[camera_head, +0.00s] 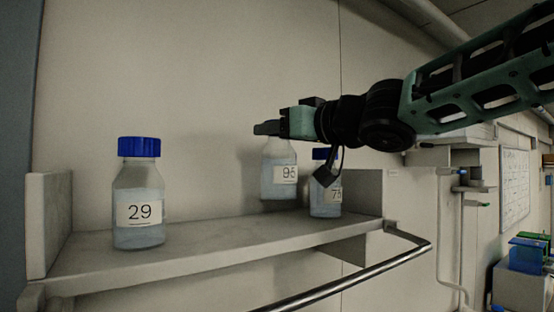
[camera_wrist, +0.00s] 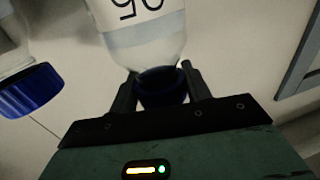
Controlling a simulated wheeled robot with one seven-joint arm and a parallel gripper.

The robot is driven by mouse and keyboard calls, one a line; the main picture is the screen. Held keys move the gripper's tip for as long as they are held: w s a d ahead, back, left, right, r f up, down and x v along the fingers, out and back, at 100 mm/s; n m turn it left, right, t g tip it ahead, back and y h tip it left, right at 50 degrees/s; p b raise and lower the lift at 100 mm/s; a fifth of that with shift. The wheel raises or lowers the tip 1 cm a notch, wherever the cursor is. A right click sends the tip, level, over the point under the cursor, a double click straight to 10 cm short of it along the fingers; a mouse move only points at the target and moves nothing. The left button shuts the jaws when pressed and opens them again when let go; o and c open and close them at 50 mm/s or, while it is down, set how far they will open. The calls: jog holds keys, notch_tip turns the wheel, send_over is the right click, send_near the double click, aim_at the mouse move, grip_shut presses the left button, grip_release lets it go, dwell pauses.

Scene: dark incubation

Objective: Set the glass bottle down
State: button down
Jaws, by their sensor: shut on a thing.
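The glass bottle labelled 95 (camera_head: 279,172) is clear, with liquid inside, and hangs upright below my gripper (camera_head: 268,129) over the back of the shelf. My gripper is shut on its blue cap, which the fingers mostly hide in the head view. In the wrist view the bottle (camera_wrist: 143,40) appears upside down, its dark blue cap between the fingers of my gripper (camera_wrist: 160,86).
A bottle labelled 29 (camera_head: 139,205) stands at the shelf's left. Another blue-capped bottle (camera_head: 325,195) stands close right of the held one, partly hidden by my gripper's hanging part. A metal rail (camera_head: 350,278) runs along the front. Shelf space between 29 and 95 is clear.

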aim_at(292, 152)
jog(key=shift+f+b, duration=0.6)
jog(key=shift+f, duration=1.5)
jog(key=shift+f, duration=0.15)
jog(key=c, duration=0.7)
grip_release()
jog(key=shift+d, duration=0.1)
jog(key=b+v, duration=0.2)
jog(key=v, duration=1)
